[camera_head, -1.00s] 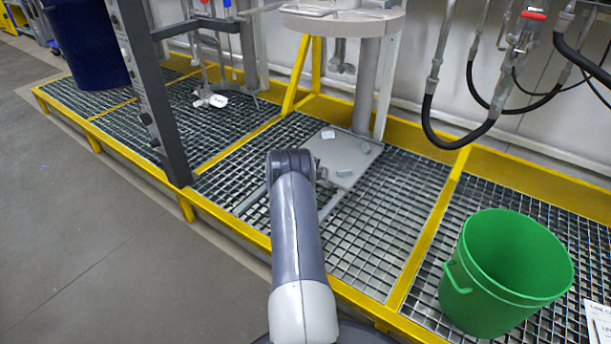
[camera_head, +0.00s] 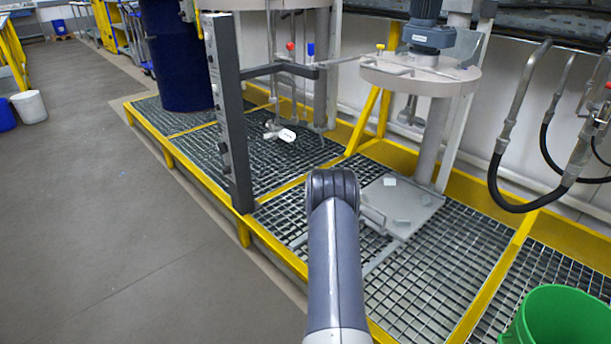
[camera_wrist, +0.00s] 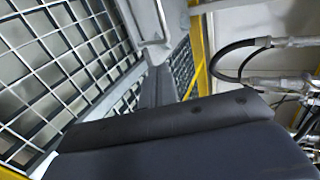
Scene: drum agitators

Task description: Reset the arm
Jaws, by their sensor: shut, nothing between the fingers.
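My arm (camera_head: 335,260) reaches up the middle of the head view, and its dark rounded joint (camera_head: 332,187) stands in front of the grating platform. My gripper is hidden in the head view. In the wrist view my gripper (camera_wrist: 162,82) shows as dark fingers close together beyond a wide dark housing. They are shut, with nothing seen between them. Metal grating and a pale grey part of a stand lie beyond them in that view.
A yellow-edged grating platform (camera_head: 246,229) runs along the wall. A grey post (camera_head: 228,110), a drum agitator stand (camera_head: 420,78) and a blue drum (camera_head: 177,55) stand there. Black hoses (camera_head: 520,208) hang at right above a green bucket (camera_head: 562,318).

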